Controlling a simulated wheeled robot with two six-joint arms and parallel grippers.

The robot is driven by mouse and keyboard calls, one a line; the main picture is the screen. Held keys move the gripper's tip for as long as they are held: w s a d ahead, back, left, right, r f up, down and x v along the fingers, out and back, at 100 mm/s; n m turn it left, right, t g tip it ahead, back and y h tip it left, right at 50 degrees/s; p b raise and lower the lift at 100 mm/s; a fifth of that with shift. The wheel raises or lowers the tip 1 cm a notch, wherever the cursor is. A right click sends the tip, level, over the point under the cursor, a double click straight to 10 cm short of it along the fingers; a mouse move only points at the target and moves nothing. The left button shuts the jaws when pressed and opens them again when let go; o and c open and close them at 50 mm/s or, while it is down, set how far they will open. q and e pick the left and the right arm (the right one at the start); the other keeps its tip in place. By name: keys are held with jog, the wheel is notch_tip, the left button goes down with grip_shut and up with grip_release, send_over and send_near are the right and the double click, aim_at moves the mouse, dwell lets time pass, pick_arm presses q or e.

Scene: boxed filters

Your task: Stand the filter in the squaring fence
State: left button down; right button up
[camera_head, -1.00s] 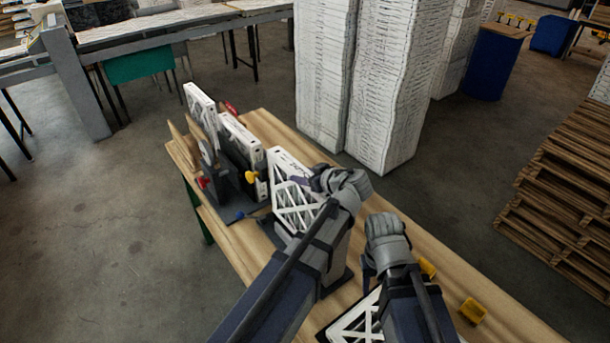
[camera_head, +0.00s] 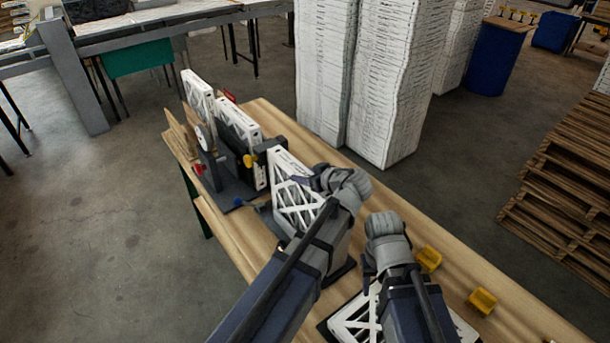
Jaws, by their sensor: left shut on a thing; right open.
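A white filter with a lattice face (camera_head: 296,205) stands upright, tilted in the picture, near the middle of the bench. My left gripper (camera_head: 318,180) is shut on its upper right edge. The filter's lower right part is hidden behind my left arm, so I cannot tell if its bottom touches anything. A dark fixture (camera_head: 238,190) with a yellow knob stands just left of it and looks like the squaring fence; white framed panels stand upright in it. My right gripper (camera_head: 370,268) is open, above another white lattice filter (camera_head: 350,325) lying flat at the near end, partly hidden by my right arm.
Two yellow blocks, one nearer (camera_head: 482,301) and one farther (camera_head: 430,259), sit on the wooden bench (camera_head: 515,325) at right. Tall white stacks (camera_head: 385,90) stand on the floor close behind the bench. Wooden pallets (camera_head: 560,180) are at far right.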

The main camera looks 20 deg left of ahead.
pick_arm(q)
jog(key=shift+f+b, duration=0.35)
jog(key=shift+f, duration=0.05)
dwell(0.4)
jog(key=c, duration=0.5)
grip_release()
jog(key=shift+c, duration=0.2)
jog(key=shift+r, duration=0.15)
jog(key=shift+r+p, duration=3.45)
jog(key=shift+p, duration=0.1)
jog(key=o, duration=0.5)
jog(key=shift+o, duration=0.2)
